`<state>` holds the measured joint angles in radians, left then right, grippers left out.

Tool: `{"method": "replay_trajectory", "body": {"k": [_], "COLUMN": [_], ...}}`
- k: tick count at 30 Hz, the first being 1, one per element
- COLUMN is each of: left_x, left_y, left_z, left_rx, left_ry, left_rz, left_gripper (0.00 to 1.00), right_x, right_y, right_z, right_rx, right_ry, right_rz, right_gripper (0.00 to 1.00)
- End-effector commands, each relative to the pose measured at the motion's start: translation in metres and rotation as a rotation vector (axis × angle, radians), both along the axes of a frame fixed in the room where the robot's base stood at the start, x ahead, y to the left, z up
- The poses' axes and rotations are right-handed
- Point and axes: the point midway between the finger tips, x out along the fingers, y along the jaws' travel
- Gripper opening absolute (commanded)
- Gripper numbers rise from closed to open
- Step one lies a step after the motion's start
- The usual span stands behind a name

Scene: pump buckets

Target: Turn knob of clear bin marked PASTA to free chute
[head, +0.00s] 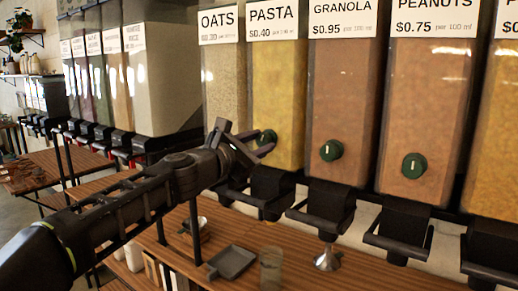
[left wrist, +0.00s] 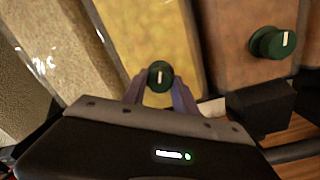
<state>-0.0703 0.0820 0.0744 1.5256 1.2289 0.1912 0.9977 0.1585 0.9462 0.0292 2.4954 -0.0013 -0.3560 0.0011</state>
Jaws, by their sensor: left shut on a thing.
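The clear bin marked PASTA (head: 276,80) hangs in the middle of the head view, full of yellow pasta. Its green knob (head: 266,137) sits low on the front, partly hidden by my gripper. My left gripper (head: 262,143) reaches in from the left and is shut on this knob. In the left wrist view the knob (left wrist: 160,76) is between my two fingertips (left wrist: 160,92), its white mark close to upright. The black chute (head: 268,190) is below the bin. My right gripper is not in view.
The OATS bin (head: 224,80) stands left of the pasta bin. The GRANOLA bin (head: 342,90) and PEANUTS bin (head: 425,100) stand to the right, with green knobs. A grey scoop (head: 232,262), a glass jar (head: 271,268) and a metal cup (head: 327,258) are on the wooden counter below.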

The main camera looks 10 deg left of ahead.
Motion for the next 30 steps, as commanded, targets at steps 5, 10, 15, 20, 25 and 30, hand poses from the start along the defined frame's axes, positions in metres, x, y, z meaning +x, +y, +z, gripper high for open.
{"method": "replay_trajectory", "body": {"k": [5,10,15,20,25,30], "left_x": [0.000,0.000,0.000,0.000,0.000,0.001], "left_y": [0.000,0.000,0.000,0.000,0.000,0.001], "left_z": [-0.003,-0.004,-0.004,-0.004,-0.004,-0.004], "left_rx": [0.155,0.306,0.455,0.597,0.748,0.897], "left_ry": [-0.063,-0.122,-0.181,-0.237,-0.298,-0.357], "left_rz": [-0.001,0.000,0.001,0.000,0.000,0.000], "left_gripper": [0.00,0.00,0.00,0.00,0.00,0.00], "right_x": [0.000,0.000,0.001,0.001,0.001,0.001], "right_y": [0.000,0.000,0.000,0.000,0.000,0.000], "right_z": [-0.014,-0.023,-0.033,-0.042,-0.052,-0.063], "right_rx": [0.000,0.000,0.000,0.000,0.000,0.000], "right_ry": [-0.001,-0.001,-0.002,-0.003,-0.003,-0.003], "right_rz": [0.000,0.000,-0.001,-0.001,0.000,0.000], "right_gripper": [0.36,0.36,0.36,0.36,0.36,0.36]}}
